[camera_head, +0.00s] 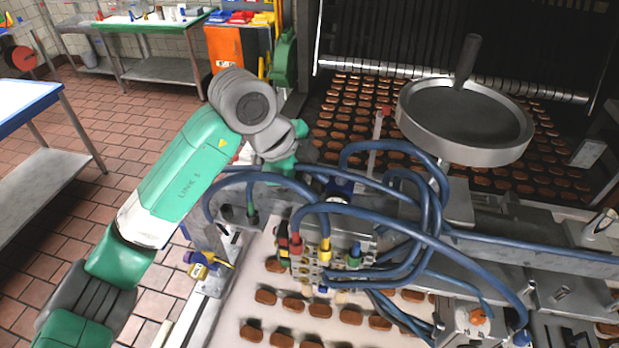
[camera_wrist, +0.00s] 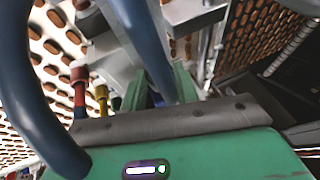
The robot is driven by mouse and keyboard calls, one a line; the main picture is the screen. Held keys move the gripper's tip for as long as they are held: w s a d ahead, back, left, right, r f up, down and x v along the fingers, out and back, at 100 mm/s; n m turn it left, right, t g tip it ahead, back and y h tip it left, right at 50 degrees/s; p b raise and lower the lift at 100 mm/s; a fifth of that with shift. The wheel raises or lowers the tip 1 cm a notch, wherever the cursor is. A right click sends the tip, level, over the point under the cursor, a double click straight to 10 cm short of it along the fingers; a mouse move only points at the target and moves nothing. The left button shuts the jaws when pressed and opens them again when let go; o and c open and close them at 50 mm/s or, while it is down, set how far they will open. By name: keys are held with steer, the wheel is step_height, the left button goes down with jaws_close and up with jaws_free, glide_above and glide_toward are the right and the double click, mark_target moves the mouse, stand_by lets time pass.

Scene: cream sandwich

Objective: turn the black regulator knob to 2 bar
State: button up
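The black regulator knob cannot be picked out in either view. A dark blue block (camera_head: 340,187) beside my gripper, among the hoses, may belong to the regulator, but no scale or pressure reading is legible. My gripper (camera_head: 290,160) is at the end of the green arm, just above and behind the blue hoses. In the wrist view the two green fingers (camera_wrist: 162,82) stand apart. A thick blue hose (camera_wrist: 147,45) crosses the gap between them and hides what lies there. I cannot tell whether the fingers touch anything.
Blue hoses (camera_head: 425,215) loop around the valve block (camera_head: 315,262) close to my gripper. A round metal pan-like part (camera_head: 465,115) stands to the right. Chocolate-brown pieces lie on the white belt (camera_head: 262,310). The tiled floor (camera_head: 120,180) at left is open.

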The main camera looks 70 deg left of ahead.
steer(key=shift+c, duration=1.3)
steer(key=r+h+p, duration=0.1)
steer(key=p, duration=0.3)
steer(key=shift+w+r+g, duration=0.1)
steer(key=shift+w+g, duration=0.05)
steer(key=shift+g, duration=0.25)
steer(key=shift+a+r+n+g+h+p, duration=0.15)
steer(key=shift+n+g+h+p, duration=0.25)
steer(key=shift+p, duration=0.55)
steer(key=h+p, duration=0.1)
steer(key=p, duration=0.1)
steer(key=shift+w+a+f+g+h+p, duration=0.1)
steer(key=shift+f+g+h+p, duration=0.2)
steer(key=shift+g+h+p, duration=0.1)
steer(key=shift+f+g+h+p, duration=0.3)
steer(key=shift+f, duration=0.1)
steer(key=o, duration=1)
steer(key=shift+a, duration=0.1)
